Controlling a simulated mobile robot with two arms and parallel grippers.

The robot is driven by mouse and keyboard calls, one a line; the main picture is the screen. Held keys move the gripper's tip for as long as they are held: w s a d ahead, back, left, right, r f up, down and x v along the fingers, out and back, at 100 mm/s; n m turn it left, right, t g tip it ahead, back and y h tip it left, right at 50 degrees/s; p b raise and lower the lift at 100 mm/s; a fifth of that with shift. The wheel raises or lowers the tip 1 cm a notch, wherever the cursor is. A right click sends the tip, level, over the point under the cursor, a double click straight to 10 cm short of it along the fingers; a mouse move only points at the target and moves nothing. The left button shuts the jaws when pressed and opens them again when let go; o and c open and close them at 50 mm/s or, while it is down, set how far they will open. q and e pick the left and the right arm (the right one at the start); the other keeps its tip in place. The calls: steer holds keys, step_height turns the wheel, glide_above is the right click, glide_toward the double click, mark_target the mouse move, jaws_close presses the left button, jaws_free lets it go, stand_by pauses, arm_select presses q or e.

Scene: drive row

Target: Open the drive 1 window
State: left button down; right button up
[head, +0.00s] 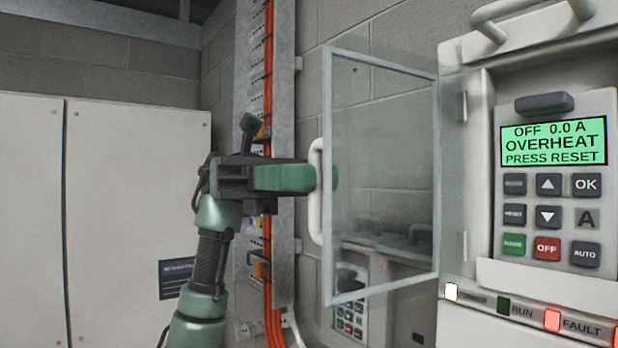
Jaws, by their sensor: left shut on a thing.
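The drive window (385,150) is a clear pane in a pale frame, hinged on its right edge at the drive and swung well open to the left. Its white handle (316,225) is on the free left edge. My left gripper (318,178) is shut on this handle, with one green finger in front and a little of green showing behind the pane. The drive (548,290) at right has its keypad uncovered, and its green display (553,142) reads "OFF 0.0 A OVERHEAT PRESS RESET". My right gripper is not in view.
A second drive's keypad (350,310) shows low behind the pane. Orange cables (268,60) run down a metal tray on the block wall. White cabinets (130,200) stand at left. A red lamp (552,320) is lit beside FAULT.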

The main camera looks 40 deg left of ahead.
arm_select(q)
steer(key=shift+w+f, duration=0.1)
steer(key=c, duration=1.5)
jaws_free()
steer(key=shift+d, duration=0.1)
steer(key=v, duration=0.7)
steer(key=shift+w+a+b, duration=0.25)
steer(key=shift+w+b, duration=0.1)
steer(key=shift+b, duration=0.1)
